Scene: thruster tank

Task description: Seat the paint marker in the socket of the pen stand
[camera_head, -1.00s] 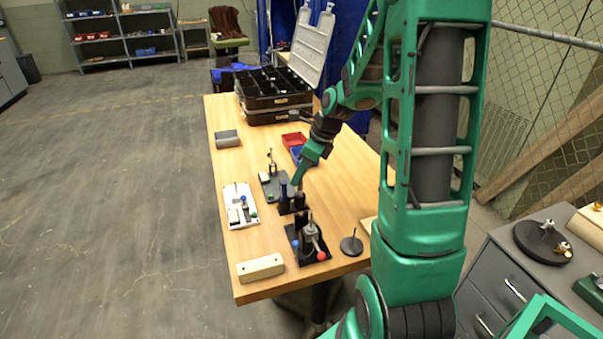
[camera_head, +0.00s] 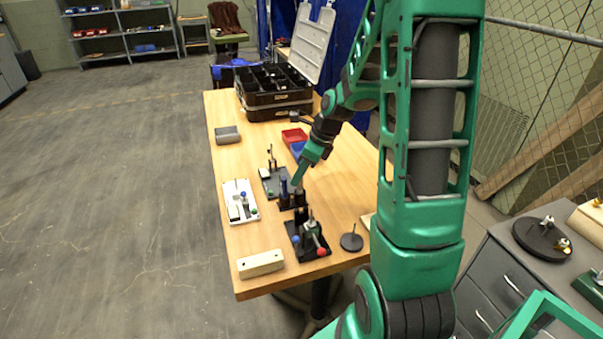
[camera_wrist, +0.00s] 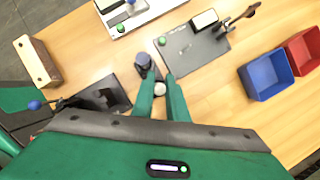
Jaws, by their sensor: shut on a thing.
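My gripper (camera_head: 298,182) points down over the black pen stand (camera_head: 292,206) on the wooden bench. In the wrist view, my gripper's green fingers (camera_wrist: 160,84) are closed around a pale, round-ended object, which I take to be the paint marker (camera_wrist: 159,88). Only its pale end shows clearly; its lower part is hidden. A dark upright piece (camera_wrist: 143,61) stands just beyond the left finger, and shows dark blue in the head view (camera_head: 284,187). The marker is at the stand's right side, but I cannot tell whether its tip is in a socket.
A black fixture with a red knob (camera_head: 321,252) stands in front of the pen stand. A grey-based fixture (camera_head: 272,180), a white board (camera_head: 240,204) and a red bin (camera_head: 294,136) lie around it. A wooden block (camera_head: 261,263) is near the front edge.

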